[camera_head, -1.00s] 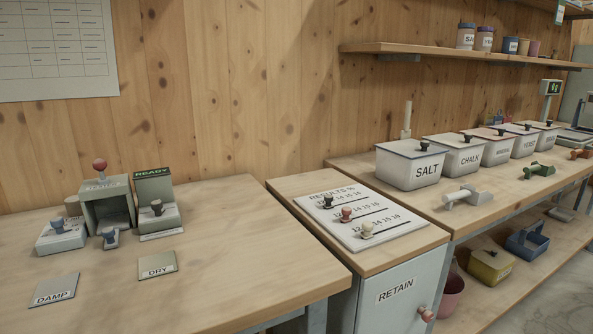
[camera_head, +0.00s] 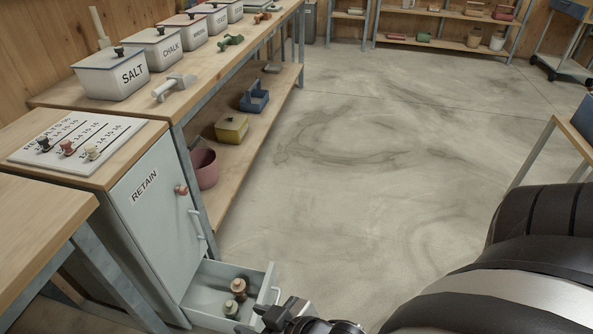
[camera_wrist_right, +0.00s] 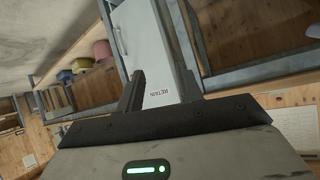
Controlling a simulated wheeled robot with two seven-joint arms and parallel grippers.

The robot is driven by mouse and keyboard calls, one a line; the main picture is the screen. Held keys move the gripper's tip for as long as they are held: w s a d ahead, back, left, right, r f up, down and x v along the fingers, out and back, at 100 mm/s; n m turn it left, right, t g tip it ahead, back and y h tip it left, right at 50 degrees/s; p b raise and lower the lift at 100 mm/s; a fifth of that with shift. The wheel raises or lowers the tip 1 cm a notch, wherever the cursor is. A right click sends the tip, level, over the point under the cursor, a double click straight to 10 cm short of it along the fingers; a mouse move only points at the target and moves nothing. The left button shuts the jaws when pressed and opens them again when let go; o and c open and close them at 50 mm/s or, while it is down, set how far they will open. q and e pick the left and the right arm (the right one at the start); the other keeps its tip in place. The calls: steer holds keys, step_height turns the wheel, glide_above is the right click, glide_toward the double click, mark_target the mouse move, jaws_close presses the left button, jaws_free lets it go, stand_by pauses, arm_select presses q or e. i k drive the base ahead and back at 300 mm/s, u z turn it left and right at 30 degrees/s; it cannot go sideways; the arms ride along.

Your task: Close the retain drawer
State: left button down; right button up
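The retain drawer (camera_head: 208,292) is pulled out at the bottom of the grey cabinet labelled RETAIN (camera_head: 150,205). A pale bar handle (camera_head: 276,295) is on its front. Inside the drawer are a brown knobbed item (camera_head: 239,287) and an olive one (camera_head: 231,309). My right gripper (camera_head: 272,314) is at the drawer's front, close to the handle; I cannot tell whether it touches. In the right wrist view its two fingers (camera_wrist_right: 158,90) stand apart with nothing between them, the RETAIN cabinet (camera_wrist_right: 150,40) behind. My left gripper is out of view.
A bench edge and metal leg (camera_head: 100,275) stand left of the cabinet. A shelf with a pink bucket (camera_head: 203,168), yellow box (camera_head: 231,128) and blue caddy (camera_head: 254,97) lies beyond. The floor (camera_head: 350,200) to the right is clear. My dark arm fills the lower right.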

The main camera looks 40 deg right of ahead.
mark_target(209, 287)
steer(key=k, duration=0.4)
steer(key=z, duration=0.65)
steer(key=i, duration=0.3)
steer(key=z, duration=0.25)
steer(key=k, duration=0.4)
steer(key=u, duration=0.65)
steer(key=i, duration=0.9)
steer(key=z, duration=0.4)
